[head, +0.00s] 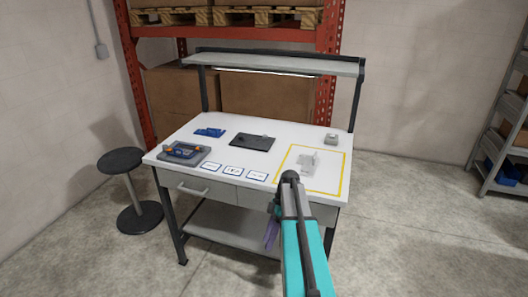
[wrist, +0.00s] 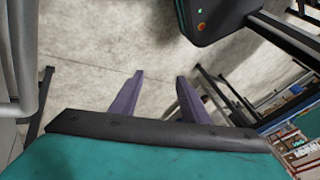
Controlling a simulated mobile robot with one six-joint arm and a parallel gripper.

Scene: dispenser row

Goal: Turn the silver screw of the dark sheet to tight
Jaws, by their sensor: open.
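The dark sheet (head: 253,142) lies flat near the middle of the white workbench in the head view. A small grey piece shows at its right end; it is too small to tell whether this is the silver screw. My gripper (wrist: 158,88) is open and empty in the wrist view, its two purple fingers apart over the concrete floor. In the head view my arm reaches up in front of the bench's right side, and the purple fingers (head: 271,234) hang below the tabletop's front edge, well away from the sheet.
The workbench (head: 215,126) also carries a blue part (head: 209,132), a grey tray with blue and orange parts (head: 184,153), several labels and a light grey fixture (head: 309,163) inside a yellow outline. A shelf (head: 270,64) overhangs the back.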

